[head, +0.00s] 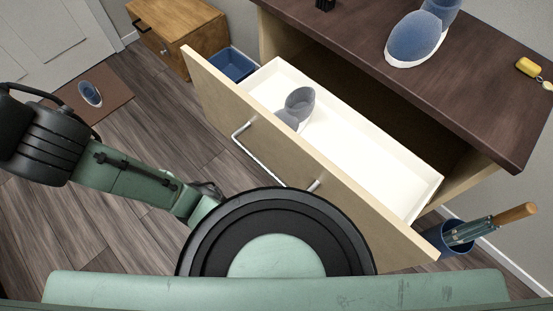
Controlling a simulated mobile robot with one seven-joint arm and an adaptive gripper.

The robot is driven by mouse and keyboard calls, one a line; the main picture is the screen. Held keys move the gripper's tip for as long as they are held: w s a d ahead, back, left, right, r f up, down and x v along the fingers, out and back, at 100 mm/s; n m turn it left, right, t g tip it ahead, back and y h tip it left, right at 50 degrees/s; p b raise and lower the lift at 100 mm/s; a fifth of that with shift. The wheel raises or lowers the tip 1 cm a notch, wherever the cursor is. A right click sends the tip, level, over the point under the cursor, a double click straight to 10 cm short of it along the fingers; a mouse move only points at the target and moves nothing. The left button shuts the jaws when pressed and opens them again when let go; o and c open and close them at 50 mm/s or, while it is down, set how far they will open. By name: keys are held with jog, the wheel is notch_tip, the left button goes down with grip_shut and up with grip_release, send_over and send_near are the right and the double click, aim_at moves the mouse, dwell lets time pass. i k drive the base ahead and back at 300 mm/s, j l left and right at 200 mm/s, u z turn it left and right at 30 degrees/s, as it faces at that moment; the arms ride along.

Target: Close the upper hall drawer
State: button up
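The upper hall drawer (365,153) is pulled well out of the dark-topped cabinet. Its pale wood front (215,92) faces me, with a silver bar handle (256,160) partly hidden by my round body part. A grey-blue shoe-like item (299,103) lies inside the white drawer box. My green arm reaches in from the left, and its end is low in front of the drawer front. My gripper is mostly hidden behind my own body; its fingers cannot be made out, nor whether it touches the drawer.
The dark cabinet top (340,38) carries blue-grey shoes (413,40) and a yellow key fob (528,67). A blue bin (232,66) stands behind the drawer's left end. A blue umbrella holder (440,240) stands at right. A small wooden cabinet (178,32) stands at the back.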

aim_at(340, 157)
jog(key=k+z, duration=0.2)
jog(key=z, duration=0.15)
jog(key=k+z, duration=0.25)
jog(key=z, duration=0.15)
